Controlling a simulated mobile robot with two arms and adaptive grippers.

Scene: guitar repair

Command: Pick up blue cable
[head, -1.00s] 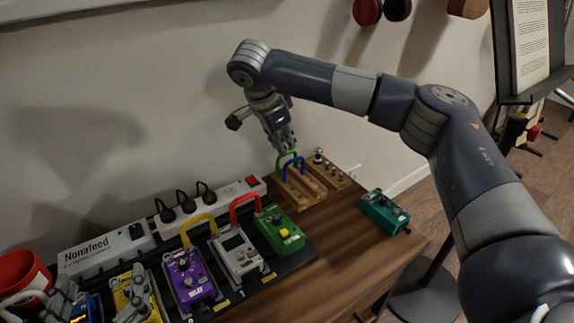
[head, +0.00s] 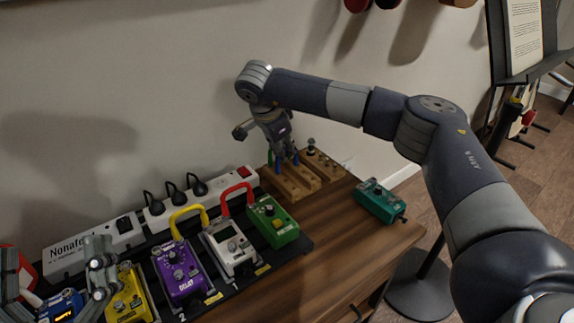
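The blue cable (head: 277,172) is mostly hidden behind my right gripper (head: 284,156); only short blue pieces show at the fingertips, above the wooden holder (head: 297,181). The fingers are down at the cable, but I cannot tell whether they have closed on it. A bit of a green cable (head: 270,158) shows just left of the fingers. My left gripper (head: 55,285) is at the lower left, fingers spread wide apart, above the blue and yellow pedals.
A purple pedal (head: 180,271), a white pedal (head: 230,247) and a green pedal (head: 272,221) stand on the board, with yellow and red cables. A white power strip (head: 155,217) lies behind. A teal pedal (head: 380,200) sits alone at right.

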